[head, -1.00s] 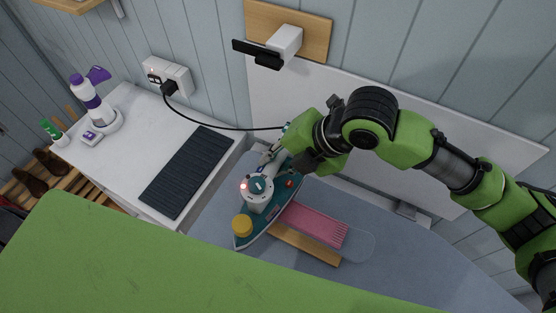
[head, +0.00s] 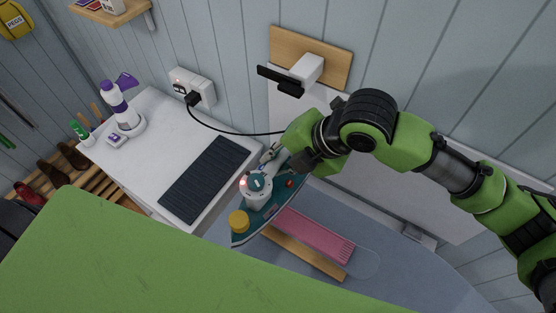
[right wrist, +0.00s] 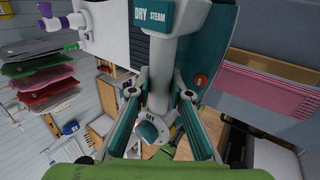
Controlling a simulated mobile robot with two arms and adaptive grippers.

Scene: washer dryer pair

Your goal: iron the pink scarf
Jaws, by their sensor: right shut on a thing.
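The pink scarf (head: 318,236) lies flat on the grey-blue ironing board (head: 405,289), fringe at its right end; it also shows in the right wrist view (right wrist: 262,84). The teal and white iron (head: 283,199) is at the scarf's left end, with a red light lit near its dial. I cannot tell whether its sole rests on the scarf or is just above. My right gripper (head: 273,158) is shut on the iron's handle; in the right wrist view the fingers (right wrist: 160,108) close around the handle (right wrist: 157,75). My left gripper is out of view.
A dark ribbed mat (head: 205,178) lies on the white top (head: 160,150). A black cord runs from the wall socket (head: 193,87) toward the iron. A wall bracket (head: 306,70) stands behind.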

